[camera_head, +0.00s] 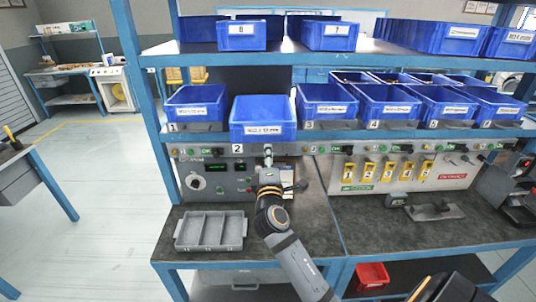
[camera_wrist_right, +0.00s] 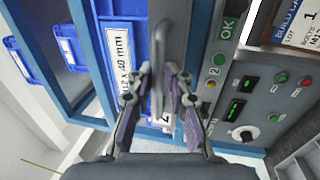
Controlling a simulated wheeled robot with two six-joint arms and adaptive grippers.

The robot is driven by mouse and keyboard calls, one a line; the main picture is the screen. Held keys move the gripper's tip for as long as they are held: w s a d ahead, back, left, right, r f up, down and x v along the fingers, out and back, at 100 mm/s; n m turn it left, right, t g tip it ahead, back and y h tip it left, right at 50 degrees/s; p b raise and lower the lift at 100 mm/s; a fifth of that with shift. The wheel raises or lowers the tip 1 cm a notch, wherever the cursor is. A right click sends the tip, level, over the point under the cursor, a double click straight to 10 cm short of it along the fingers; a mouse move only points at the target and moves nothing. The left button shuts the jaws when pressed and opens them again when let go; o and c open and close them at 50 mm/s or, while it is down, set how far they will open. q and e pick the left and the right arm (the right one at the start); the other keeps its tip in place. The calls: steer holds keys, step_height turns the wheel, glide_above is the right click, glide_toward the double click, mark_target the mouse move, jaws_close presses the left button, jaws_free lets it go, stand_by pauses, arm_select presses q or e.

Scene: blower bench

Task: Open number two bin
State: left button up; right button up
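Number two bin (camera_head: 263,112) is a blue bin on the middle shelf, above the label "2" (camera_head: 237,149). Its front stands further forward than bins one (camera_head: 196,103) and three (camera_head: 327,103). My right gripper (camera_head: 268,152) is just below its front. In the right wrist view, my right gripper (camera_wrist_right: 158,72) has its fingertips close together around a grey bar-like handle (camera_wrist_right: 161,45) and appears shut on it. The bin's white label (camera_wrist_right: 117,55) is beside the handle. The inside of number two bin is mostly hidden. My left gripper is not in view.
More blue bins line the middle shelf to the right, and bins six (camera_head: 241,36) and seven (camera_head: 330,36) are above. A control panel (camera_head: 217,183) is below the shelf. A grey divided tray (camera_head: 211,231) lies on the dark bench. Blue posts stand close by.

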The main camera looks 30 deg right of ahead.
steer(key=shift+o, duration=0.9)
steer(key=v, duration=0.7)
steer(key=shift+s, duration=0.25)
steer(key=shift+a, duration=0.1)
